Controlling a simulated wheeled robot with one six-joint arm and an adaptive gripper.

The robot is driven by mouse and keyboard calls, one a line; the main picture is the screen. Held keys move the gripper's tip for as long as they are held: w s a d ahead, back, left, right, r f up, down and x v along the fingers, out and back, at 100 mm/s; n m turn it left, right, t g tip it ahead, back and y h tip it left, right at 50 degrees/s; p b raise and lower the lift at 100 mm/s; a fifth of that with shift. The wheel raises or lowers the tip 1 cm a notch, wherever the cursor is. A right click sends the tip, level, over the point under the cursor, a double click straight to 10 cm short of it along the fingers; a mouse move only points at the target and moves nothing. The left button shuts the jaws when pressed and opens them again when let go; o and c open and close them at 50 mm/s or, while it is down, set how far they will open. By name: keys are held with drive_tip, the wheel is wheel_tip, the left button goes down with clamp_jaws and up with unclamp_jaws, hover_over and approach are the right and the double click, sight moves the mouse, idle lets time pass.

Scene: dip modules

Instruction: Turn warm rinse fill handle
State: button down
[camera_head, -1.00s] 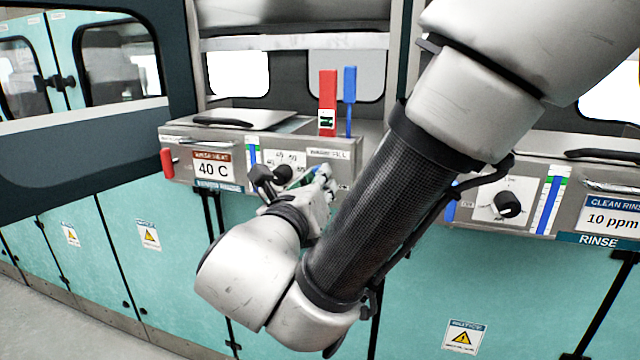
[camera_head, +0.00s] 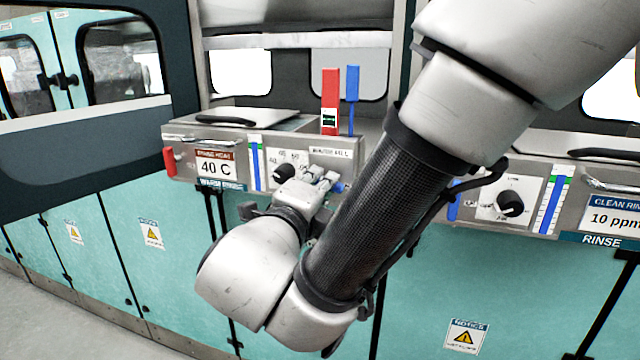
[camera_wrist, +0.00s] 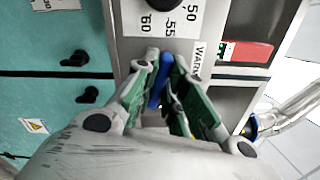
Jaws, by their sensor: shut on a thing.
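The warm rinse fill handle is a blue lever (camera_wrist: 159,86) between the green-padded fingers of my gripper (camera_wrist: 163,80) in the wrist view. The fingers are shut on it. The handle lies beside a white label beginning "WARM", and the fingers hide part of it. In the head view, my gripper (camera_head: 322,180) is at the front panel of the warm rinse module (camera_head: 237,140), below the fill label (camera_head: 330,153). A bit of blue (camera_head: 339,187) shows at the fingertips there.
A black temperature knob (camera_head: 284,172) sits just left of my gripper. A red handle (camera_head: 169,160) is at the module's left end. Red (camera_head: 330,88) and blue (camera_head: 352,84) upright levers stand behind. The rinse module's knob (camera_head: 510,203) is to the right.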

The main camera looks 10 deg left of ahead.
drive_tip(key=shift+f+n, duration=0.1)
drive_tip(key=shift+n, duration=1.5)
drive_tip(key=c, duration=1.5)
unclamp_jaws()
drive_tip(key=shift+s, duration=0.1)
drive_tip(key=s, duration=0.8)
drive_tip(key=s+a, duration=0.1)
drive_tip(key=s, duration=0.2)
drive_tip(key=shift+s, duration=0.4)
